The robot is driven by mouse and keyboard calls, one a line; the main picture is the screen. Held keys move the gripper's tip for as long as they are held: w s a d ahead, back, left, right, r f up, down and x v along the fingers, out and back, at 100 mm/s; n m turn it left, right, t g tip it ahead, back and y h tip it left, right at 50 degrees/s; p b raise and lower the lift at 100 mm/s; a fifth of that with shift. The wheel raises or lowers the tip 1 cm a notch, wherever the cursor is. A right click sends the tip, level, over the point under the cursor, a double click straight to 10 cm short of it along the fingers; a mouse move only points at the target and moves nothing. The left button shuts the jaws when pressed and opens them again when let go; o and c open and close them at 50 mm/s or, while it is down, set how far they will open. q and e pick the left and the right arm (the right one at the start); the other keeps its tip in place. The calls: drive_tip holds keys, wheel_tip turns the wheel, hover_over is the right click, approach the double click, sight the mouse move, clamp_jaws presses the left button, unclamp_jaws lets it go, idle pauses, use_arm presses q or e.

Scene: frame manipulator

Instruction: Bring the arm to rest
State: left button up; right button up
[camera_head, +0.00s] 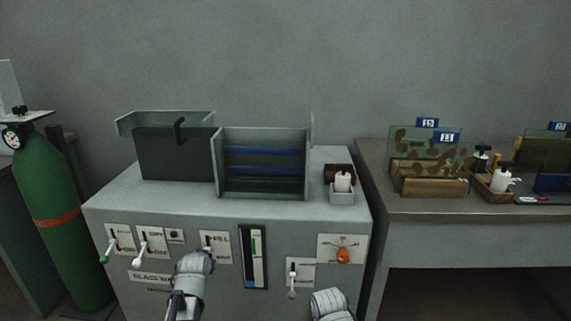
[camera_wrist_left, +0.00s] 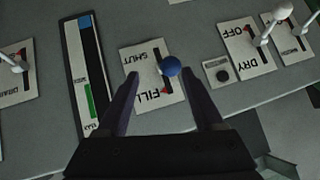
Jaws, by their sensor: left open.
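My left arm (camera_head: 188,285) comes up at the front of the grey cabinet (camera_head: 100,215). Its gripper is largely hidden behind the wrist in the head view. In the left wrist view my left gripper (camera_wrist_left: 160,72) is open, with nothing held between its fingers. The FILL/SHUT plate (camera_wrist_left: 148,82) and its lever's blue knob (camera_wrist_left: 170,66) show between and beyond the fingers. I cannot tell whether a finger touches the knob. A white part of my right arm (camera_head: 332,304) shows at the bottom edge; its gripper is out of view.
A green cylinder (camera_head: 58,190) stands left; a bench (camera_head: 460,215) with frames stands right.

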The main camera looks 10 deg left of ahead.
use_arm(q)
drive_tip(key=s+d+r+m+g+h+p, duration=0.1)
drive_tip(key=s+d+r+g+p, duration=0.1)
drive_tip(key=s+d+r+p, duration=0.3)
drive_tip(key=s+d+r+g+h+p, duration=0.1)
drive_tip(key=d+p, duration=0.3)
drive_tip(key=d, duration=0.3)
drive_tip(key=s+d+r+m+g+p, duration=0.1)
drive_tip(key=s+d+r+g+p, duration=0.15)
drive_tip(key=s+d+p, duration=0.2)
drive_tip(key=s+d+r+m+g+p, duration=0.1)
drive_tip(key=s+d+r+g+p, duration=0.1)
drive_tip(key=s+d+r+p, duration=0.2)
drive_tip(key=s+d+r+m+g+p, duration=0.1)
drive_tip(key=s+d+r+p, duration=0.3)
drive_tip(key=s, duration=0.4)
drive_tip(key=shift+s+d+g+p, duration=0.35)
drive_tip(key=shift+d+g+p, duration=0.35)
drive_tip(key=shift+d, duration=0.45)
drive_tip(key=shift+r, duration=0.1)
idle(3.9)
